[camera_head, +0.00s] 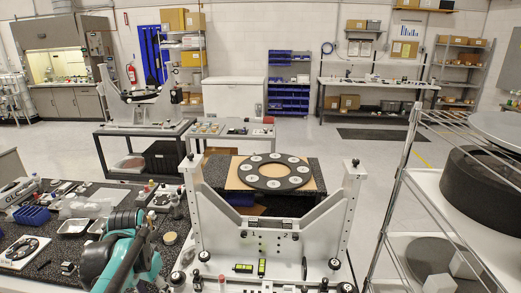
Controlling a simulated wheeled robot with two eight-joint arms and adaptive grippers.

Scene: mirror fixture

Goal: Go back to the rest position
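A white fixture frame (272,242) with slanted arms and upright posts stands in the middle foreground. Behind it, a black ring-shaped plate (272,172) with several round pale discs lies flat on a brown board (236,181). A teal and black arm part shows at the lower left, apparently a link of my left arm; no fingers can be made out on it. My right arm does not show. Neither gripper is in view.
A dark worktop (55,262) with trays and small parts is at the left. A wire rack (428,215) stands close at the right, with a thick black ring (485,180) on it. A second white fixture (141,106) stands on a cart farther back. Open floor lies behind.

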